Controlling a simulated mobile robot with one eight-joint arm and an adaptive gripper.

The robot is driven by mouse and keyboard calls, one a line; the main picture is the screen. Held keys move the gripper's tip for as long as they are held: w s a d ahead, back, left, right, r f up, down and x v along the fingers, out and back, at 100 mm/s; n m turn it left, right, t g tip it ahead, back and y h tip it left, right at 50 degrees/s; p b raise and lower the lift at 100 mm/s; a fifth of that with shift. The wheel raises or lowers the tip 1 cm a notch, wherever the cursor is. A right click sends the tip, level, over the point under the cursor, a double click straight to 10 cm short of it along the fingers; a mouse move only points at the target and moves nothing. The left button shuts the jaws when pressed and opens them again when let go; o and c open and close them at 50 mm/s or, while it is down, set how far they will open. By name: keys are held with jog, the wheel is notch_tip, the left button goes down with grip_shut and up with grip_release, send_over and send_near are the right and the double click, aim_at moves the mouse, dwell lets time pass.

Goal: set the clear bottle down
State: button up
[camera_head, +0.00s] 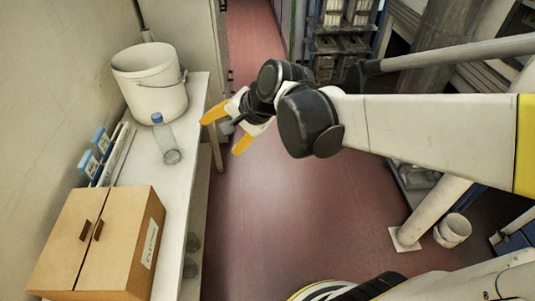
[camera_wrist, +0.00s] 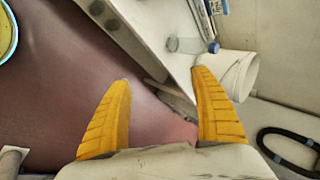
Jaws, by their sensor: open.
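The clear bottle (camera_head: 165,139) with a blue cap stands upright on the white bench (camera_head: 186,176) at the left of the head view, just in front of the white bucket (camera_head: 155,80). My gripper (camera_head: 222,132) is open and empty, to the right of the bottle and clear of it, by the bench's right edge. In the wrist view the bottle (camera_wrist: 186,45) shows beyond the fingertips of my gripper (camera_wrist: 163,78), on the bench next to the bucket. Nothing touches the bottle that I can see.
A cardboard box (camera_head: 104,244) sits at the near end of the bench. The red floor (camera_head: 270,225) right of the bench is open. A rack (camera_head: 343,45) stands at the back.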

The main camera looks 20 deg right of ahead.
jog(key=s+d+n+h, duration=0.2)
jog(key=s+d+n, duration=0.1)
jog(key=s+n, duration=0.2)
jog(key=s+d+n+h, duration=0.2)
jog(key=s+d+n, duration=0.2)
jog(key=s, duration=0.5)
jog(key=shift+f+n, duration=0.2)
jog(key=shift+n, duration=0.4)
